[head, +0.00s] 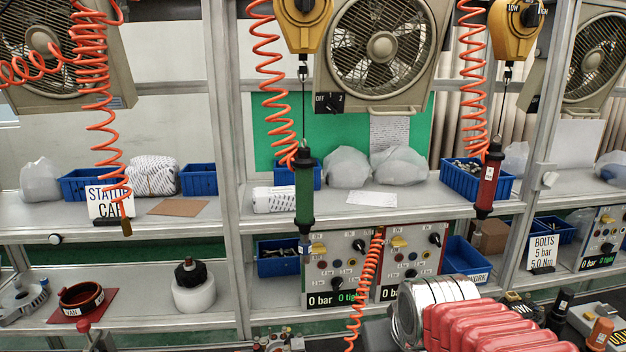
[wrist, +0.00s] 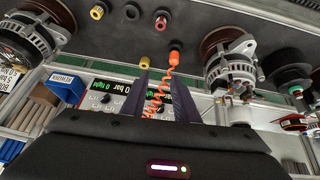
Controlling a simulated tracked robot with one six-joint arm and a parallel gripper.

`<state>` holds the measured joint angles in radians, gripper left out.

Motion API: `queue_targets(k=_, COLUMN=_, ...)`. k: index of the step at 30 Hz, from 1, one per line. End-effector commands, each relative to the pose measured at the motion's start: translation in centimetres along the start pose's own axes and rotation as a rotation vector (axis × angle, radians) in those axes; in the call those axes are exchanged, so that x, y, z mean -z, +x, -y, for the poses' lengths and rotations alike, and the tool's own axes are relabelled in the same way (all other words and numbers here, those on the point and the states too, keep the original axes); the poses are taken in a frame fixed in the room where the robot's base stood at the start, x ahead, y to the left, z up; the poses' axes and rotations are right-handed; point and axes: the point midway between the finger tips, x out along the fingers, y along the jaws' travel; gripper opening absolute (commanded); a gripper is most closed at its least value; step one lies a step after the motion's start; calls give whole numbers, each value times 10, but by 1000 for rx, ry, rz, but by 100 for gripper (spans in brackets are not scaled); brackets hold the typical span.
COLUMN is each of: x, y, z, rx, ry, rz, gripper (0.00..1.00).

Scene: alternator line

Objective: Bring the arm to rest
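My gripper (wrist: 163,82) shows in the wrist view, with two dark fingers standing apart. It is open, and no object is held between the fingers. An orange coiled hose (wrist: 160,92) shows in the gap, and I cannot tell how far beyond the fingers it is. I cannot make out my gripper in the head view.
Alternators (wrist: 232,64) flank my gripper in the wrist view. In the head view, a green tool (head: 304,195) and a red tool (head: 488,180) hang before the shelves. Control panels (head: 338,262) stand below. Red ribbed parts (head: 480,325) crowd the lower right.

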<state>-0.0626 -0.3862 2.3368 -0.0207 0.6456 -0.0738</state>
Motion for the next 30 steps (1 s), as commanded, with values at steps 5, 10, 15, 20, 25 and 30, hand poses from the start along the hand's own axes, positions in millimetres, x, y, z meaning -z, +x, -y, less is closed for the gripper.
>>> queue_targets(k=5, x=-62, y=-25, z=1, rx=3, ry=82, rz=112, gripper=27)
queue_targets(k=10, x=-101, y=-45, z=1, rx=1, ry=122, rz=151, gripper=27)
queue_targets(k=15, x=-110, y=-62, z=-2, rx=-8, ry=136, rz=98, gripper=27)
queue_targets(k=20, x=-106, y=-72, z=-5, rx=-15, ry=143, rz=58, gripper=27)
queue_targets(k=25, x=-106, y=-73, z=-6, rx=-16, ry=145, rz=55, gripper=27)
queue_targets(k=30, x=-106, y=-73, z=-6, rx=-16, ry=145, rz=55, gripper=27)
